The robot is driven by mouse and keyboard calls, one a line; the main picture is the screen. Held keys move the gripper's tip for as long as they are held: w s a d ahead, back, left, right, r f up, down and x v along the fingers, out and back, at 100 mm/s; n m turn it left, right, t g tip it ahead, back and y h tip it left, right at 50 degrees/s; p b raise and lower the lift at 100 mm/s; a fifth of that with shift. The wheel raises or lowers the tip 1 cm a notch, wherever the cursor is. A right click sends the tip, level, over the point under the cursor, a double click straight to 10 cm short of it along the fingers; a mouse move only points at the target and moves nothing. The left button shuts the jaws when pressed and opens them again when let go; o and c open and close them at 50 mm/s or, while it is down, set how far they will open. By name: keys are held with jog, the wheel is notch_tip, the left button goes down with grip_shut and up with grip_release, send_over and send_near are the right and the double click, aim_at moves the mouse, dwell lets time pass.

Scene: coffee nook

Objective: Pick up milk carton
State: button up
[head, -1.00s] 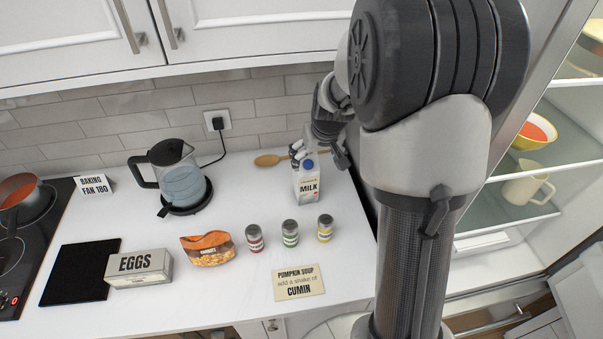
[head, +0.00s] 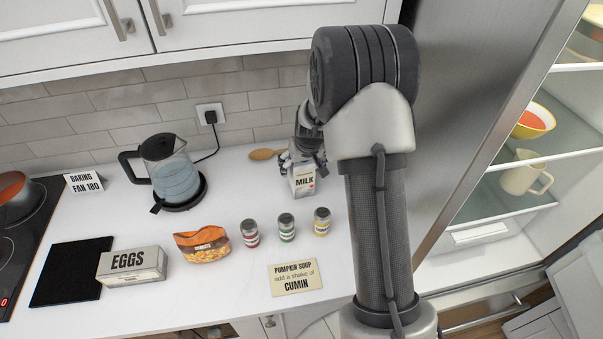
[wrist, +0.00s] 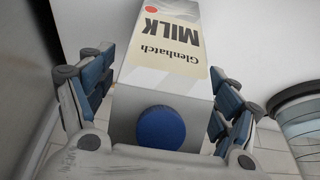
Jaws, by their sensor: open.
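The milk carton (head: 302,182) stands upright on the white counter, right of the kettle; it is white with a "MILK" label. In the wrist view the carton (wrist: 172,50) lies between my fingers, its blue cap (wrist: 161,127) close to the palm. My gripper (head: 303,162) is around the carton's top from above, hiding the cap in the head view. In the wrist view my gripper (wrist: 160,95) is open, one finger on each side of the carton, with gaps showing beside it.
A glass kettle (head: 175,180) stands left of the carton, and a wooden spoon (head: 264,154) lies behind. Spice jars (head: 287,228), an orange bag (head: 203,246), an egg box (head: 131,264) and a cumin card (head: 294,277) are in front. An open fridge (head: 520,210) is at right.

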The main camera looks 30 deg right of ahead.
jog(key=shift+c, duration=0.6)
jog(key=c, duration=1.7)
jog(key=shift+r, duration=0.15)
